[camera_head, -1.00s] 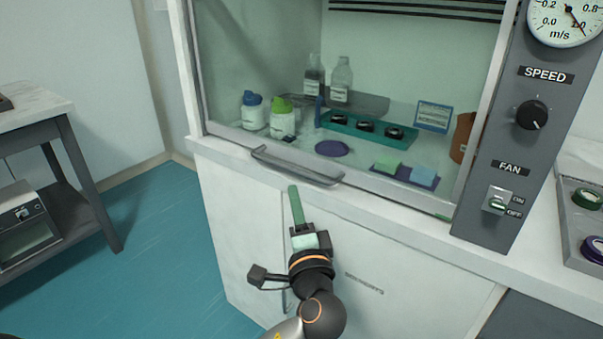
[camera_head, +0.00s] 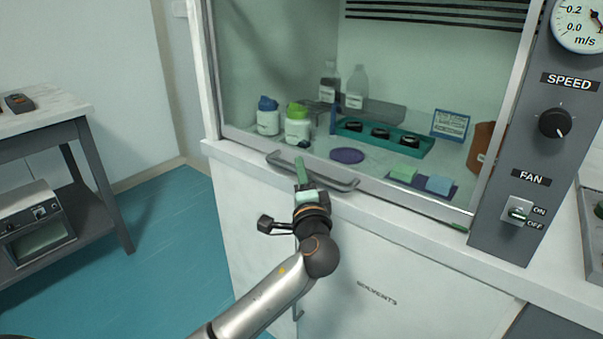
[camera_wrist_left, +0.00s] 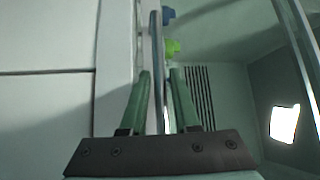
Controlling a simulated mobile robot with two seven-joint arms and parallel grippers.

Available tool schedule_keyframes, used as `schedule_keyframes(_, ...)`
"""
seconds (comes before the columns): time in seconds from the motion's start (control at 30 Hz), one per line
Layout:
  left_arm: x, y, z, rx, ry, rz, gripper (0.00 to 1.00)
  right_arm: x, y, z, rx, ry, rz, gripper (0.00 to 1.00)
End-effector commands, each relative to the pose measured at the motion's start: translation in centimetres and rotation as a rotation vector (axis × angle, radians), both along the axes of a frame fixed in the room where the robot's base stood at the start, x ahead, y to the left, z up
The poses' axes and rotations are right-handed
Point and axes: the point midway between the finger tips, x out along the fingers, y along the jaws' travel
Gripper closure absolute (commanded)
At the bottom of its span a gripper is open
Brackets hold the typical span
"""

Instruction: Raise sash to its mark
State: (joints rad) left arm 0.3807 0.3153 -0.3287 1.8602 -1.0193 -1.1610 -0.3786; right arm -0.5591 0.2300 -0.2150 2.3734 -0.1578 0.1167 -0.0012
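The glass sash of the fume hood is down, its bottom rail (camera_head: 405,198) near the white sill. Its grey bar handle (camera_head: 338,186) spans the lower left part. My left gripper (camera_head: 300,166), with green fingers, is at the left part of this handle. In the left wrist view, the handle bar (camera_wrist_left: 157,40) runs between the two fingers of the gripper (camera_wrist_left: 162,74). The fingers stand apart, with a gap visible beside the bar. A small green patch (camera_head: 459,226) shows at the sash's lower right corner. I cannot tell if it is the mark. My right gripper is out of view.
Inside the hood are bottles (camera_head: 297,128), a teal tray (camera_head: 405,146), a purple disc (camera_head: 347,156) and sponge-like blocks (camera_head: 438,185). The control panel (camera_head: 500,232) stands right of the sash. A side table (camera_head: 85,130) is at left, with open floor between.

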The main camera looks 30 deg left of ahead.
Motion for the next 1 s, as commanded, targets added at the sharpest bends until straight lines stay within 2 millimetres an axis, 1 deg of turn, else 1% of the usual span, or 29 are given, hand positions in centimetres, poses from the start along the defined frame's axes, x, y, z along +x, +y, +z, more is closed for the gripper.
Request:
schedule_keyframes(0.03, -0.01, -0.01, -0.01, 0.0, 0.0, 0.0, 0.76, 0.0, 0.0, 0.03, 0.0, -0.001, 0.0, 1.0)
schedule_keyframes(0.2, -0.03, -0.04, -0.03, 0.0, 0.0, 0.0, 0.95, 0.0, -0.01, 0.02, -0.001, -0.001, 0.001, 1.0)
schedule_keyframes(0.27, -0.03, -0.04, -0.03, 0.0, 0.0, 0.0, 1.0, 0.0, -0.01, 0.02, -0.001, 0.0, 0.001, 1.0)
schedule_keyframes(1.0, -0.05, -0.1, -0.09, 0.0, 0.001, -0.001, 1.0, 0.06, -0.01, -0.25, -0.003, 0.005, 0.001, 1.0)
